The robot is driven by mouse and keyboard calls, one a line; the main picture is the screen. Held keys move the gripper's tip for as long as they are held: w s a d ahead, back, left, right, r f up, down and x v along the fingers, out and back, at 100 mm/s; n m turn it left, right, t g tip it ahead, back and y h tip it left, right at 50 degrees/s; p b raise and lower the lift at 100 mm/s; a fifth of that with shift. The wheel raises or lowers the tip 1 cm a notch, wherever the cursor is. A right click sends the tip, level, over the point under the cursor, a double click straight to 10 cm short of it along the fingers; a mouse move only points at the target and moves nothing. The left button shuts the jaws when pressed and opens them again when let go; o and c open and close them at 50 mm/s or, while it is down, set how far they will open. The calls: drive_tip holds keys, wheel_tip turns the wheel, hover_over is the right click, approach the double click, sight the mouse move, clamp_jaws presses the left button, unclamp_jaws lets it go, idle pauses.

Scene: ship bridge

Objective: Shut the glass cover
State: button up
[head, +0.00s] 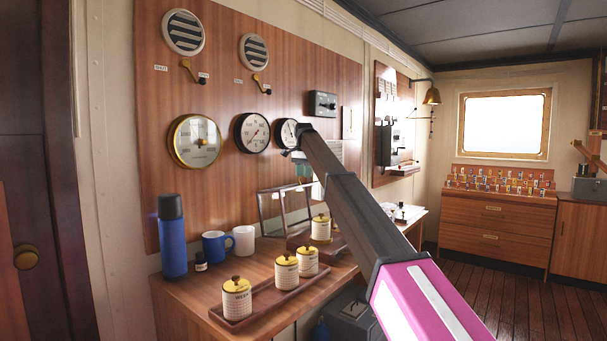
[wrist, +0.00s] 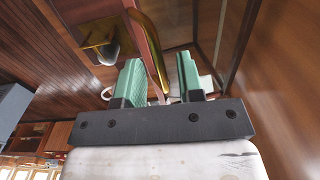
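The glass cover (head: 269,216) has a dark wooden frame with clear panes and stands raised at the back of the counter. Below it is a low wooden box (head: 300,243), partly hidden by a jar and my arm. My gripper (head: 303,168) is above the cover, in front of the wall panel; my arm hides part of it. In the wrist view its two green fingers (wrist: 160,82) are apart. A reddish wooden strip with a gold edge (wrist: 150,50) shows between and beyond them; I cannot tell whether they touch it.
Jars with yellow lids (head: 237,298) stand on a tray at the counter's front. A blue flask (head: 172,238), a blue mug (head: 214,247) and a white mug (head: 244,240) stand left of the cover. Gauges (head: 252,132) line the wall behind. Floor (head: 500,290) is clear at right.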

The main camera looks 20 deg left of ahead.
clamp_jaws()
drive_tip(key=shift+d, duration=0.1)
